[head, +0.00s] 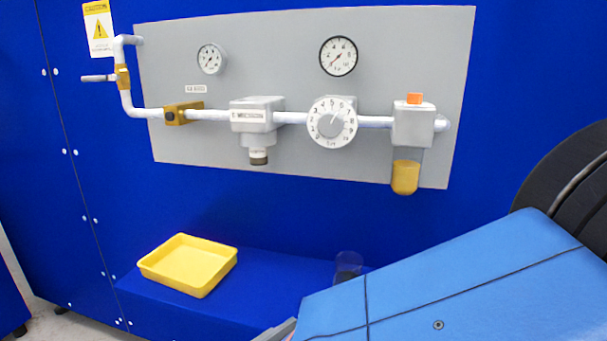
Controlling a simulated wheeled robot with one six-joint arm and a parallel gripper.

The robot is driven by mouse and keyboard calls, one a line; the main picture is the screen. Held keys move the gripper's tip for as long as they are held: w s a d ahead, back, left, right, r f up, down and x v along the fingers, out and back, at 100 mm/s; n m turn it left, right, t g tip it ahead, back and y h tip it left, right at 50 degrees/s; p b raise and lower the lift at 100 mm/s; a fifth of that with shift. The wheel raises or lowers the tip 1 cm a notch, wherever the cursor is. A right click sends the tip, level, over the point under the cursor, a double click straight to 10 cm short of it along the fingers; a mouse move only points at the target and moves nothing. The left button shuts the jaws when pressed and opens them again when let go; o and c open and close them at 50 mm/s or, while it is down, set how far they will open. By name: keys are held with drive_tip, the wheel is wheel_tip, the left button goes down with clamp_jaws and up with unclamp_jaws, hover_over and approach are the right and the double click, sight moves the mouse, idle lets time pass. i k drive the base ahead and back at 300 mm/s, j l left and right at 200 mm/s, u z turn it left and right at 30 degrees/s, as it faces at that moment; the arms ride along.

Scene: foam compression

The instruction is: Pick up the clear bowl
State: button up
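A clear bowl (348,259), see-through with a dark lower part, stands on the blue ledge (160,305) below the gauge panel, right of centre. Its lower right side is hidden behind a large blue link of my arm, which fills the lower right of the view. I cannot tell whether the arm touches it. My gripper's fingers do not show. A small grey sliver at the bottom edge beside the blue link is too little to identify.
A yellow tray (188,264), apparently empty, sits on the ledge left of the bowl, with bare ledge between them. Above, a grey panel (290,80) carries gauges, a white pipe, a dial (332,122) and an amber cup (405,177) that projects outward.

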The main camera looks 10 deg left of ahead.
sight(348, 264)
drive_tip(key=k+j, duration=0.2)
drive_tip(key=j, duration=0.2)
drive_tip(key=k+j, duration=0.2)
drive_tip(key=j, duration=0.15)
drive_tip(key=k+j, duration=0.25)
drive_tip(key=j, duration=0.15)
